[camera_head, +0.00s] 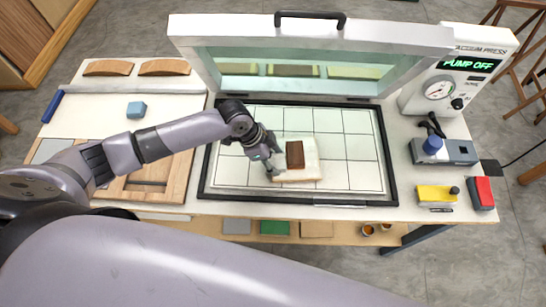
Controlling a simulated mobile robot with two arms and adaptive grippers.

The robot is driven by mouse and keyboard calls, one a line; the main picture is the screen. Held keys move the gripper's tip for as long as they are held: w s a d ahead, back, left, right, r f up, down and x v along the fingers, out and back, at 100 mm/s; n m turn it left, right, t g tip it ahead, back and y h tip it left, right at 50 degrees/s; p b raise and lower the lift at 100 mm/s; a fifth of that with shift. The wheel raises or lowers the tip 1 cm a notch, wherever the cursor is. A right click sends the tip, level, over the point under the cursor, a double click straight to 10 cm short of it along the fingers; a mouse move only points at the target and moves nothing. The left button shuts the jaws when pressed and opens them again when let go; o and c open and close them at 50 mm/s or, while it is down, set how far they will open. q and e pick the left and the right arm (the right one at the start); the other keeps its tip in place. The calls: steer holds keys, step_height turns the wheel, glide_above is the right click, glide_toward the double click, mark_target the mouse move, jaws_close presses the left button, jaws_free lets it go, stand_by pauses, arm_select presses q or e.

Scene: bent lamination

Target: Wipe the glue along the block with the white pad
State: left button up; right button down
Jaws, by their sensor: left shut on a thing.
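The white pad (312,173) shows as a pale, roughly square patch on the gridded bed of the open press. A brown block (307,150) shows against it, partly covered by my fingers. My left gripper (284,161) reaches in from the left and is shut at the pad's left side, beside the brown block. Its fingers hide the exact grip and part of the contact between block and pad. I cannot make out any glue. My right gripper is not in view.
The press lid (310,35) stands open behind the bed. A blue cube (136,110) and curved wooden pieces (108,68) lie at the left. A gauge unit (438,90) reading PUMP OFF, a yellow item (433,193) and a red item (485,190) are at the right. The bed's right side is clear.

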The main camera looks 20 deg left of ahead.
arm_select(q)
steer(key=shift+p+v, duration=0.75)
steer(key=shift+p, duration=0.1)
steer(key=shift+p+v, duration=0.95)
step_height(320, 180, up, 2)
steer(key=shift+w+a+p, duration=0.1)
steer(key=shift+p, duration=0.75)
steer(key=shift+r, duration=2.4)
